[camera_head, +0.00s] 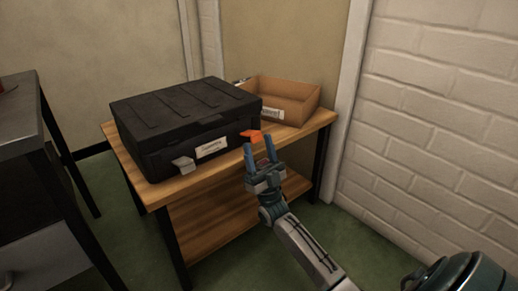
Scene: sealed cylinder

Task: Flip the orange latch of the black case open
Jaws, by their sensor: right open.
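The black case (185,110) sits closed on a wooden table, its front facing me. The orange latch (251,134) is at the right of its front and sticks outward. A grey latch (184,164) is at the left of the front, with a white label (212,147) between them. My right gripper (258,149) is open just in front of the orange latch, its blue fingers pointing up toward it. The latch shows between and above the fingertips; I cannot tell whether they touch it. My left gripper is not in view.
An open cardboard box (291,97) stands right behind the case on the wooden table (160,195), which has a lower shelf. A white brick wall (430,130) is close on the right. A dark cabinet (30,170) stands at the left.

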